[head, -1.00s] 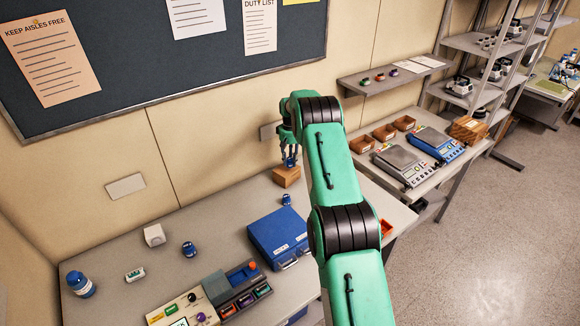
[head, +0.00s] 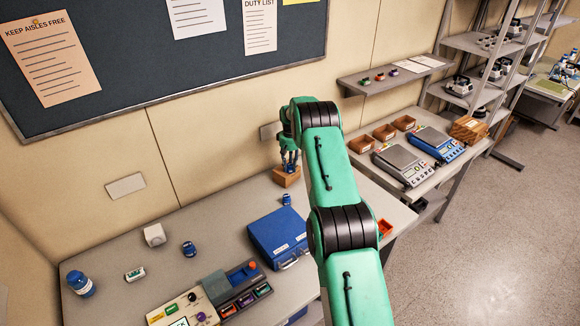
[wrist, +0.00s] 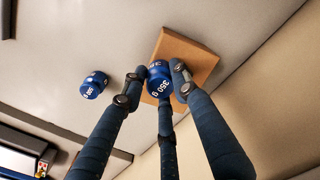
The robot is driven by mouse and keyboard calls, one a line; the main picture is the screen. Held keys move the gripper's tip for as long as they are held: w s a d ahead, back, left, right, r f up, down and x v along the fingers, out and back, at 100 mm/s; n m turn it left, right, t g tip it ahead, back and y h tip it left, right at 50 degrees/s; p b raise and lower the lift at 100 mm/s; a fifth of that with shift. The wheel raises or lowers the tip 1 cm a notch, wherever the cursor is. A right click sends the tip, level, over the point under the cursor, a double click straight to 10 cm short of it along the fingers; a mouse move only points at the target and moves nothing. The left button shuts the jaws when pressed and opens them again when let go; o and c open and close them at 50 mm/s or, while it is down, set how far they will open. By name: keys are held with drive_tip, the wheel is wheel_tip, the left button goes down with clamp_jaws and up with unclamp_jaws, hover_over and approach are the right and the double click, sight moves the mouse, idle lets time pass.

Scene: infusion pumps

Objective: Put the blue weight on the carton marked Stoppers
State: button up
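My gripper (wrist: 158,72) has its fingers closed around a blue weight (wrist: 160,80) marked 350 g. The weight is at the brown carton (wrist: 190,52); I cannot tell whether it touches the carton's top. In the head view my gripper (head: 289,163) is right above the carton (head: 286,179), near the wall, and the held weight is hard to make out. No marking on the carton is readable. Another blue weight (wrist: 93,85) stands on the table beside the carton, and it also shows in the head view (head: 287,200).
A blue case (head: 277,232) lies in front of the carton. Another small blue object (head: 189,249), a white block (head: 154,235), a blue jar (head: 80,284) and a control panel (head: 185,310) are further left. Scales (head: 403,165) stand on the right bench.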

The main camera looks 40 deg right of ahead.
sight(290, 164)
drive_tip(key=o, duration=0.4)
drive_tip(key=shift+r, duration=0.1)
wheel_tip(290, 164, up, 12)
idle(0.6)
idle(0.5)
